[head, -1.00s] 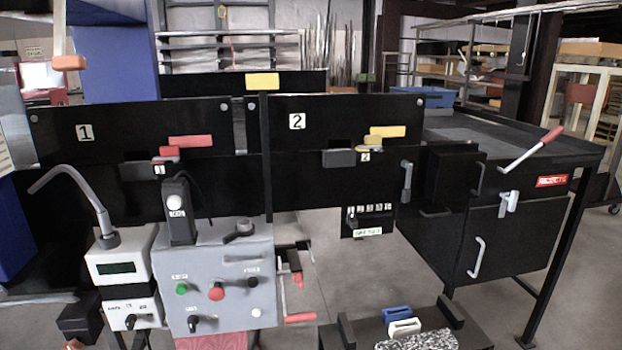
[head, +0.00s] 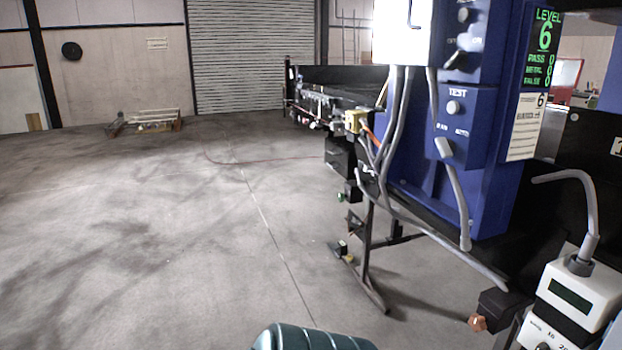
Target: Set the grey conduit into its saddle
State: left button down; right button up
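Several grey conduits hang on and below the blue control cabinet (head: 480,190) at the right. One short grey conduit (head: 457,195) runs down the cabinet's front from near the TEST panel, and its lower end hangs free. A long grey conduit (head: 430,232) slants down to the right below the cabinet, towards a dark box by the white unit. Other grey conduits (head: 396,120) drop from the white box above. I cannot tell which one the task names, and I cannot make out a saddle. Neither of my grippers is in view.
A white unit with a grey gooseneck (head: 588,210) stands at the lower right. A ribbed teal container (head: 312,338) shows at the bottom edge. Dark stand legs (head: 368,260) reach the floor below the conveyor.

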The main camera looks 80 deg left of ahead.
aim_at(359, 177)
jog(key=j+u, duration=0.2)
jog(key=u, duration=0.3)
jog(key=i+j+u, duration=0.15)
jog(key=u, duration=0.35)
jog(key=i+j+u, duration=0.15)
jog(key=u, duration=0.35)
jog(key=i+j+u, duration=0.15)
jog(key=u, duration=0.35)
jog(key=i+j+u, duration=0.1)
jog(key=i+u, duration=0.15)
jog(key=i, duration=0.35)
jog(key=i+u, duration=0.3)
jog(key=i, duration=0.25)
